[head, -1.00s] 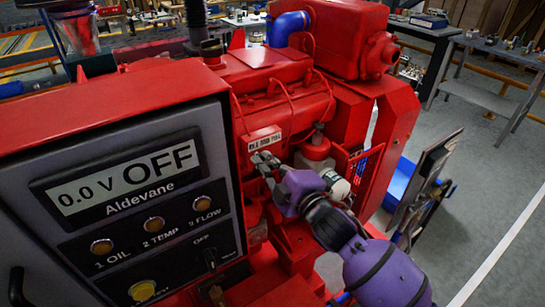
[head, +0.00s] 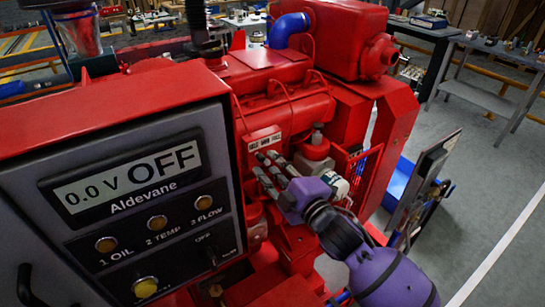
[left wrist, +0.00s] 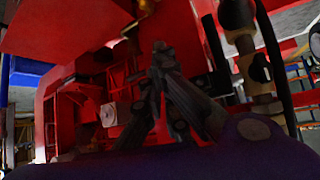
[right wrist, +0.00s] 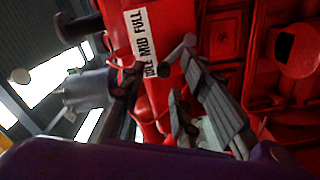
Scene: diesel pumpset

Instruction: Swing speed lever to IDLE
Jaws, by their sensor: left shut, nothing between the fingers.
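The speed plate, white with IDLE, MID and FULL on it, is on the red engine in the head view (head: 264,138) and large in the right wrist view (right wrist: 143,42). My right gripper (head: 266,163) is just below the plate, its fingers spread in the right wrist view (right wrist: 160,75). A short grey rod with a rounded end (right wrist: 179,48), apparently the speed lever, shows beside the plate, near the fingertips. I cannot tell whether the fingers touch it. My left gripper (left wrist: 160,50) is shut and empty in the dark left wrist view; it is outside the head view.
The control panel (head: 130,190), reading 0.0 V OFF, stands left of the right gripper. A red-capped white canister (head: 318,165) is close behind the right hand. Wire loops and the engine housing (head: 275,72) surround it. Clear floor (head: 480,200) lies to the right.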

